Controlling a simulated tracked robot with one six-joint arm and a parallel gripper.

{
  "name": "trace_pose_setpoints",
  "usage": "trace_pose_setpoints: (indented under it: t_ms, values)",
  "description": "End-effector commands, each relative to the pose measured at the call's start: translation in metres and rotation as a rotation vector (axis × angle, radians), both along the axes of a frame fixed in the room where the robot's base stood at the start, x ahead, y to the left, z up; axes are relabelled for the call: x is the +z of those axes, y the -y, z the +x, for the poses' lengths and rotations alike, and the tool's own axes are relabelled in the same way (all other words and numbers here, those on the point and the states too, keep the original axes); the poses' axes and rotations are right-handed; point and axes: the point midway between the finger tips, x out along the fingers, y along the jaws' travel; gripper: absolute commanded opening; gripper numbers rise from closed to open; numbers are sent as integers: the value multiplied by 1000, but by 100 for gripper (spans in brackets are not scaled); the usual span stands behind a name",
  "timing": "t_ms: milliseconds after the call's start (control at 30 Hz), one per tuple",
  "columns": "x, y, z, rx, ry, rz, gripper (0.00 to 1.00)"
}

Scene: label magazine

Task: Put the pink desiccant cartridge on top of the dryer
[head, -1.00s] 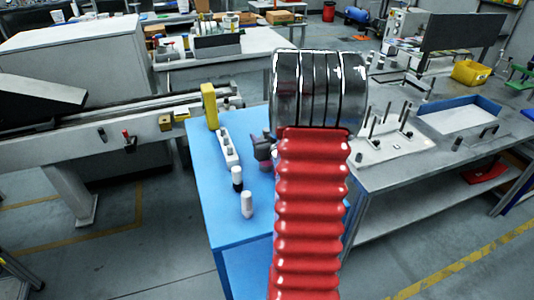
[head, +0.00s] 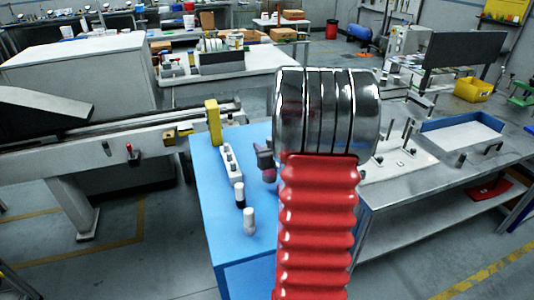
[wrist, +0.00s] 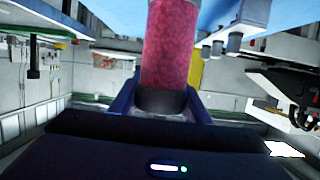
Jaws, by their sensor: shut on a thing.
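In the wrist view my gripper (wrist: 163,108) is shut on the pink desiccant cartridge (wrist: 168,48). Its dark blue fingers stand on both sides of the cartridge's black end cap, and the clear pink body points away from my palm. The far end is cut off by the picture's top edge. In the head view my gripper (head: 265,157) shows only in part, as a dark shape above the blue table, with a little of the pink cartridge (head: 269,176) below it. My red and metal arm hides the rest. I cannot make out for sure which thing is the dryer.
The blue table (head: 214,215) bears a white block (head: 231,164), a yellow post (head: 213,121) and two white-topped bottles (head: 250,221). A conveyor (head: 110,140) adjoins it at the left. A grey bench (head: 410,185) with a pegged plate and blue tray (head: 462,133) stands right.

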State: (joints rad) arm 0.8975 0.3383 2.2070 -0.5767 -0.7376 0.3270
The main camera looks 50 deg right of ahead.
Motion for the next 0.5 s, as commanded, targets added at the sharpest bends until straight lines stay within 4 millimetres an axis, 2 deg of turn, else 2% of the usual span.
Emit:
trace_pose_setpoints:
  t_ms: [33, 300, 500]
  values:
    - [11, 1, 1, 1, 6, -6, 6]
    - [53, 0, 0, 1, 3, -6, 6]
    - [69, 0, 0, 1, 3, -4, 6]
